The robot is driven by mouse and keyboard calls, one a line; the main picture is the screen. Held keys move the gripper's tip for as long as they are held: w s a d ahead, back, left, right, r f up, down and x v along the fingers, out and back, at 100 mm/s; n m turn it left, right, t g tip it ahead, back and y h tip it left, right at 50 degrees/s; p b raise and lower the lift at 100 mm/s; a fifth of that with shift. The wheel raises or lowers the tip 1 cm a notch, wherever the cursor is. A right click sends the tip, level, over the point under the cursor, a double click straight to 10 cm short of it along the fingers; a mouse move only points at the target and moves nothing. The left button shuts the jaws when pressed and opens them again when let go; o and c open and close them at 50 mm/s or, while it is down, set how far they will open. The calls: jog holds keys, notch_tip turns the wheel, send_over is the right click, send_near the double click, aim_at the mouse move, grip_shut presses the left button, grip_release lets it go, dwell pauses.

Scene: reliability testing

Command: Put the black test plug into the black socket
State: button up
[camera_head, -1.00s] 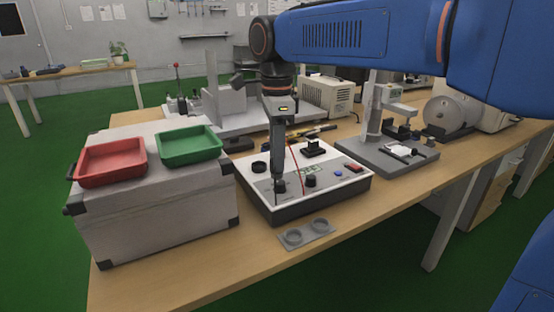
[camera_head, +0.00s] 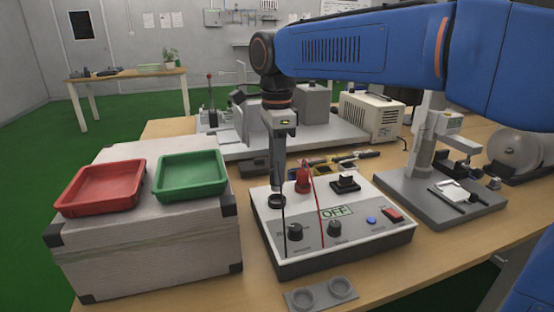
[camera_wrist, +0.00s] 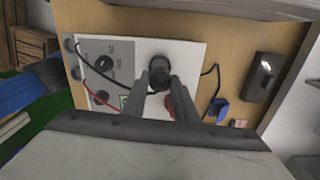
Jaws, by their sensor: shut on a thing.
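My gripper (camera_head: 277,188) points straight down over the back left of the white test box (camera_head: 375,205). It is shut on the black test plug (camera_wrist: 158,76), which sits between the fingertips in the wrist view. The black socket (camera_head: 277,203) shows as a dark ring right under the fingertips in the head view. The plug appears in line with it; I cannot tell whether it is inside or just above. A thin black lead (camera_wrist: 130,87) runs from the plug across the panel. The fingers hide most of the plug in the head view.
A red plug (camera_head: 303,181) with a red lead stands on the box close right of my gripper. The panel has knobs (camera_head: 294,232), an "OFF" display (camera_head: 338,212) and a red switch (camera_head: 392,215). A grey two-ring holder (camera_head: 321,294) lies in front. Red and green trays (camera_head: 191,173) sit left.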

jog(key=shift+f, duration=1.45)
jog(key=shift+f, duration=0.55)
dwell(0.4)
jog(key=o, duration=0.8)
jog(key=shift+r, duration=5.45)
